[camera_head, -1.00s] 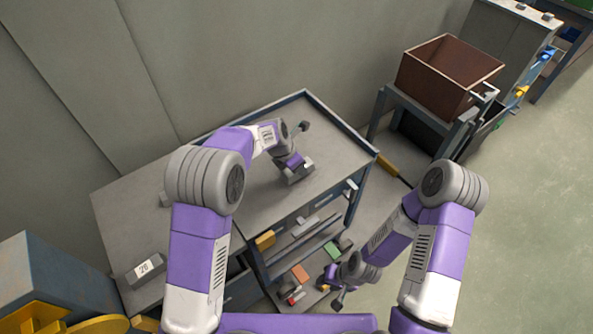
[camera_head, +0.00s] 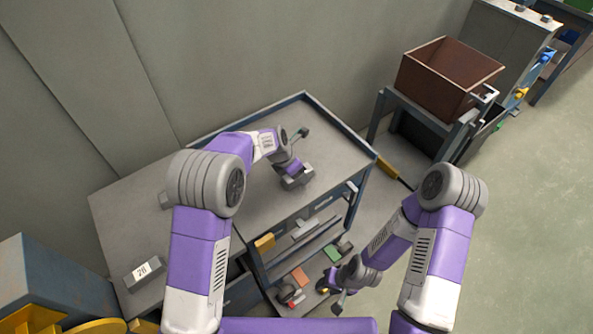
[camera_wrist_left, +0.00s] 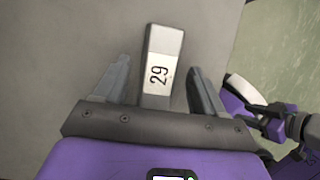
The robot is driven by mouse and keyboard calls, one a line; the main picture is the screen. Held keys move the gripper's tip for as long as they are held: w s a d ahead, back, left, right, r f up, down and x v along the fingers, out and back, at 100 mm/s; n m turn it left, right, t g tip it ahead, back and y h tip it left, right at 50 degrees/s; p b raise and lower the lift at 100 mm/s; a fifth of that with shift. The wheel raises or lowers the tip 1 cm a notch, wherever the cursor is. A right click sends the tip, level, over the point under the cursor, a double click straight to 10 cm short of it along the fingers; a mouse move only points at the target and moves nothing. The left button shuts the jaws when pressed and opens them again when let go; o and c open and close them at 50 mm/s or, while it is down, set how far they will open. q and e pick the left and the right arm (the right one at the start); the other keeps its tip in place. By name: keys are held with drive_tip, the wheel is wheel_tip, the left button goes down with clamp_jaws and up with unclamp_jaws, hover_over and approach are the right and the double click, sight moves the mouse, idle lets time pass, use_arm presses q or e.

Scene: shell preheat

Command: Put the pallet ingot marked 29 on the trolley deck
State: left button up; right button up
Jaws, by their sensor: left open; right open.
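The ingot marked 29 (camera_wrist_left: 163,45) is a grey bar with a white label, seen in the left wrist view lying on a flat grey surface. My left gripper (camera_wrist_left: 161,70) is open, with one finger on each side of the ingot and gaps between. In the head view my left gripper (camera_head: 295,178) is low over the grey rimmed top (camera_head: 335,150), and it largely hides the ingot there. My right gripper (camera_head: 338,292) is open and empty, above the lower shelf at the front. I cannot tell for sure which surface is the trolley deck.
An ingot marked 26 (camera_head: 143,271) lies at the left on a grey surface. Several coloured blocks, one orange (camera_head: 300,277), lie on the lower shelf. A brown open box (camera_head: 440,85) stands on a stand at the right. The rimmed top has free room around the left gripper.

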use_arm(q)
drive_tip(key=p+v, duration=0.3)
drive_tip(key=v, duration=0.9)
drive_tip(key=shift+p, duration=0.4)
drive_tip(key=shift+d, duration=0.1)
